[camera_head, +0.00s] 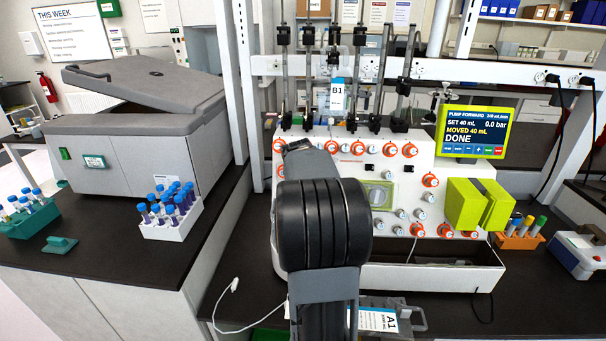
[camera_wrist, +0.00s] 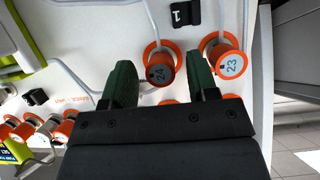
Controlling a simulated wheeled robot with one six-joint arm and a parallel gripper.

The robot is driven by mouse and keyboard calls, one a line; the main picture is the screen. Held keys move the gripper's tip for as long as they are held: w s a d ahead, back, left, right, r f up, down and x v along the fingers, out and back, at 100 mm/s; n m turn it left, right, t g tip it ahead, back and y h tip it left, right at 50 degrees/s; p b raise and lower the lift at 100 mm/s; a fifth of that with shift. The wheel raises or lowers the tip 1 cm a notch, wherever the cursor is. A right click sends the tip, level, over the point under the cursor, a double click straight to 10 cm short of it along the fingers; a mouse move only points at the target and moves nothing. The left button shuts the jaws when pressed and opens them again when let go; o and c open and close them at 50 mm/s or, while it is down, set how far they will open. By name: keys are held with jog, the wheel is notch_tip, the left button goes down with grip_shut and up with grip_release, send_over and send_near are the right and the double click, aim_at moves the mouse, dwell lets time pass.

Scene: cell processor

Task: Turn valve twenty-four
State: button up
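Valve twenty-four (camera_wrist: 160,72) is an orange-collared knob with a grey cap marked 24 on the white panel in the wrist view. My gripper (camera_wrist: 163,66) has two dark green fingers, spread apart, one on each side of this valve. A gap shows between the valve and the right finger; the left finger is close to the collar, and I cannot tell if it touches. Valve twenty-three (camera_wrist: 230,64) sits just right of the right finger. In the head view my arm covers the gripper and the left part of the processor panel (camera_head: 400,170), and I cannot pick out valve twenty-four there.
Other orange valves (camera_wrist: 20,133) line the panel. A screen (camera_head: 475,131) reads DONE and 0.0 bar. A green pump block (camera_head: 465,204) juts out at right. A bag marked A1 (camera_head: 377,319) lies below; a B1 bag (camera_head: 337,97) hangs above. A tube rack (camera_head: 170,228) stands left.

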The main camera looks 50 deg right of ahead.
jog(key=c, duration=0.9)
jog(key=shift+f+b, duration=0.1)
jog(key=shift+b, duration=0.2)
jog(key=n+b, duration=0.2)
jog(key=b, duration=0.1)
jog(key=shift+w+f+g+h, duration=0.1)
jog(key=shift+f+g+h, duration=0.05)
jog(key=shift+g+h, duration=0.25)
jog(key=n+g+h+b, duration=0.1)
jog(key=n+h+b, duration=0.1)
jog(key=n+b, duration=0.2)
jog(key=shift+a+n+b, duration=0.1)
jog(key=shift+n+b, duration=0.2)
jog(key=n+h+b, duration=0.2)
jog(key=n+b, duration=0.2)
jog(key=shift+g, duration=0.3)
jog(key=shift+a+n+h+b, duration=0.1)
jog(key=shift+n+h+b, duration=0.6)
jog(key=shift+n+b, duration=0.95)
jog(key=shift+n+p, duration=0.3)
jog(key=shift+n, duration=0.35)
